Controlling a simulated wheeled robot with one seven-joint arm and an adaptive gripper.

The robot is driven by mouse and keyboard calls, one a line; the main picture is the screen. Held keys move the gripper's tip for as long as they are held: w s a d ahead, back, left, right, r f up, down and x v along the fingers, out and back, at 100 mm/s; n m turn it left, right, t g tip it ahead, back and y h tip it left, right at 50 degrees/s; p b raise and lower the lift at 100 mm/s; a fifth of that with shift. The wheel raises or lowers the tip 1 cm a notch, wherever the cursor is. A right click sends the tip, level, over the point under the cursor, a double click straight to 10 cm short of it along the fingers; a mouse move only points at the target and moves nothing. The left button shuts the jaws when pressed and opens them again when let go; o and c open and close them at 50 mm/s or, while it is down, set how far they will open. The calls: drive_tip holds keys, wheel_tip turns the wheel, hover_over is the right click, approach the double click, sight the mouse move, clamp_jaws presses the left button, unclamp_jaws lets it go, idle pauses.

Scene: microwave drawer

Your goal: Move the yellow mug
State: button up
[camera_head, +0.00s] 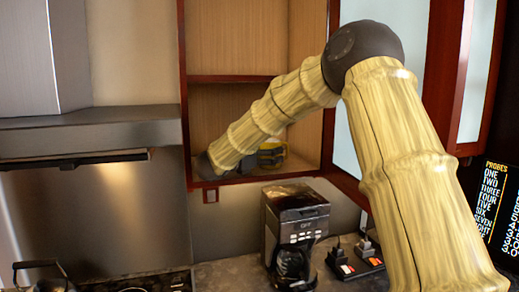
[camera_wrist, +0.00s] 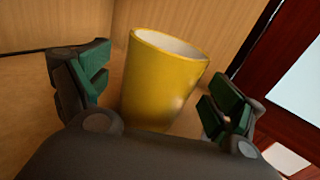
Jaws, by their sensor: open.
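The yellow mug (camera_wrist: 160,85) stands on the wooden cabinet floor in the wrist view, between my gripper's two green-padded fingers. It looks slightly tilted in that view because of the camera angle. My gripper (camera_wrist: 155,95) is open, with a finger on each side of the mug; I see a gap on the left, and cannot tell whether the right finger touches.
The open cabinet has a red-brown frame (camera_head: 183,90), a middle shelf board (camera_head: 230,79) above and an open glass-paneled door (camera_head: 352,145) at right. A coffee maker (camera_head: 296,228) stands on the counter below. A range hood (camera_head: 95,130) is at left.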

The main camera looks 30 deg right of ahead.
drive_tip(key=shift+w+d, duration=0.15)
drive_tip(key=shift+d, duration=0.5)
drive_tip(key=shift+a, duration=0.1)
drive_tip(key=c, duration=1.3)
drive_tip(key=shift+c, duration=0.2)
drive_tip(key=shift+w, duration=0.1)
